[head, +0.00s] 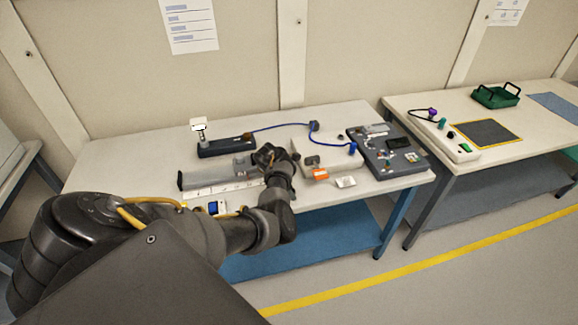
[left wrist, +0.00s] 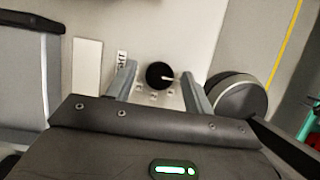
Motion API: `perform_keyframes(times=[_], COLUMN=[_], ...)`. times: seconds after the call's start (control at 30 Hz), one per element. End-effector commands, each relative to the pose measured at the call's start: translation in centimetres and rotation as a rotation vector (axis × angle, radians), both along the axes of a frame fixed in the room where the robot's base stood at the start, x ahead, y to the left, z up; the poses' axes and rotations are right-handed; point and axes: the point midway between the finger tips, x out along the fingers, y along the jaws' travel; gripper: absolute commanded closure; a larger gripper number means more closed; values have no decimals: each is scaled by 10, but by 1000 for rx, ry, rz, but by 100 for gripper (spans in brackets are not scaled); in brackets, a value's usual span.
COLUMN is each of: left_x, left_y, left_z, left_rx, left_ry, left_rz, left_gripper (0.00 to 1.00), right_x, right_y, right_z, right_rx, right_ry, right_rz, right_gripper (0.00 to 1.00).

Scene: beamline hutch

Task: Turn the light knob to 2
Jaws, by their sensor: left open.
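The light knob (left wrist: 160,75) is round and black with a white pointer, on a pale panel in the left wrist view. Its pointer is toward the right of that picture, tilted slightly down. Small marks (left wrist: 153,96) sit around the knob, too small to read. My left gripper (left wrist: 158,82) is open, with one finger on each side of the knob; I cannot tell whether they touch it. In the head view my left gripper (head: 268,156) is over the middle of the table, and the knob cannot be made out there. My right gripper is not in view.
A blue cable (head: 275,127) crosses the back. A green tray (head: 497,96) stands on the right table.

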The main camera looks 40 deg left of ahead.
Motion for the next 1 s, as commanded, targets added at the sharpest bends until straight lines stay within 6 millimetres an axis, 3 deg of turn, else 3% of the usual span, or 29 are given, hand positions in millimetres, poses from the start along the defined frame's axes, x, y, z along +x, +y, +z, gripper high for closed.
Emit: perform_keyframes(times=[0.07, 0.4, 0.73, 1.0], left_x=[0, 0, 0, 1], left_y=[0, 0, 1, 2], left_z=[0, 0, 1, 1], left_rx=[0, 0, 1, 0], left_ry=[0, 0, 1, 1], left_rz=[0, 1, -48, -228], left_gripper=[48, 92, 93, 93], right_x=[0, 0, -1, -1], right_y=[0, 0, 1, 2], right_z=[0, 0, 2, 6], right_rx=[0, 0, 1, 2], right_ry=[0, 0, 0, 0], right_rz=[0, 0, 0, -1], right_gripper=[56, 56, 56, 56])
